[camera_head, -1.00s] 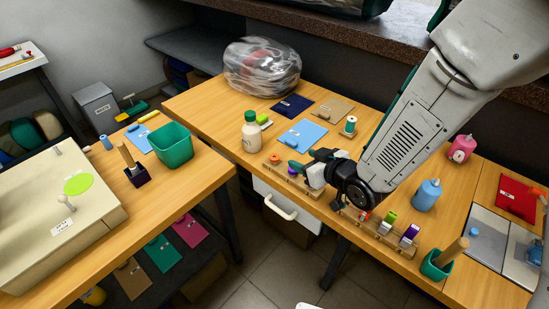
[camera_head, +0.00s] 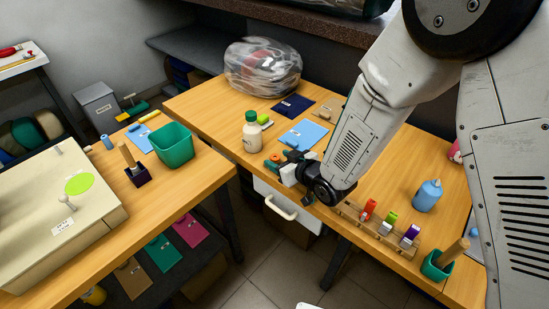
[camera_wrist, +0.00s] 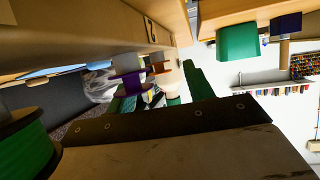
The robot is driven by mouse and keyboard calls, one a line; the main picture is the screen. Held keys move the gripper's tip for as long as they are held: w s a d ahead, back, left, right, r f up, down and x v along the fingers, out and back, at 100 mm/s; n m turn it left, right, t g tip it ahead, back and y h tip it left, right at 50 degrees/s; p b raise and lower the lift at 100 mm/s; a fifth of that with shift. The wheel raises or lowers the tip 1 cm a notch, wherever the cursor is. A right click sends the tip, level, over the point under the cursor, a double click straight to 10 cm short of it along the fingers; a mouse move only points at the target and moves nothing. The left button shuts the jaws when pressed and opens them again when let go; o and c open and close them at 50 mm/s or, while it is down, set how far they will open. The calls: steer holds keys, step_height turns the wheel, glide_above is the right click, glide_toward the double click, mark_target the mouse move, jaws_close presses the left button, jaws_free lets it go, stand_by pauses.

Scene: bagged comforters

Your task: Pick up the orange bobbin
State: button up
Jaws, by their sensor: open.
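The orange bobbin (camera_head: 276,158) is on the small wooden rack near the table's front edge, mostly hidden by my gripper in the head view. In the wrist view one green finger (camera_wrist: 197,83) shows beyond the dark gripper body. I cannot tell whether a finger touches the bobbin.
A blue bottle (camera_head: 427,196) and green cup (camera_head: 437,265) stand at the right. Blue cloth (camera_head: 303,133) lies behind.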

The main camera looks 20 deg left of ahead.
steer(key=c, duration=1)
steer(key=shift+c, duration=0.3)
steer(key=shift+r, duration=0.1)
